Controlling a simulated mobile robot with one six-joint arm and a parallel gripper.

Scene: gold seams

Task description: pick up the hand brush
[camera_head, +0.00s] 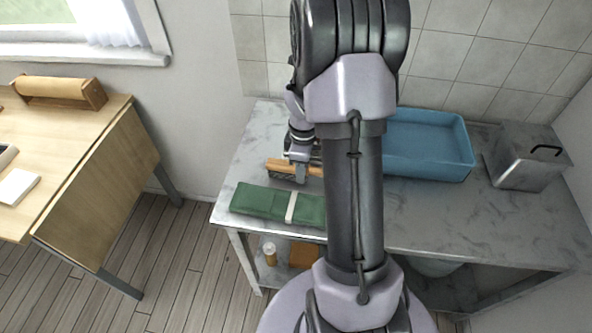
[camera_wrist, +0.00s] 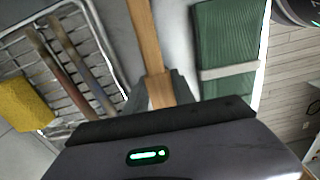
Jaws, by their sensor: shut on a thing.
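The hand brush (camera_head: 281,164) has a light wooden body with dark bristles beneath. In the head view it lies or hangs just behind the green roll, partly hidden by my arm. In the wrist view its wooden length (camera_wrist: 146,38) runs up from between the fingers. My gripper (camera_head: 301,174) is shut on the wood, and the wrist view shows a finger on each side (camera_wrist: 159,92). I cannot tell whether the brush touches the worktop.
A green roll with a pale band (camera_head: 262,203) lies at the marble worktop's (camera_head: 440,215) front edge. A blue basin (camera_head: 432,165) and metal box (camera_head: 520,170) stand right. The wrist view shows a wire rack (camera_wrist: 92,40) with long-handled tools and a yellow sponge (camera_wrist: 22,105).

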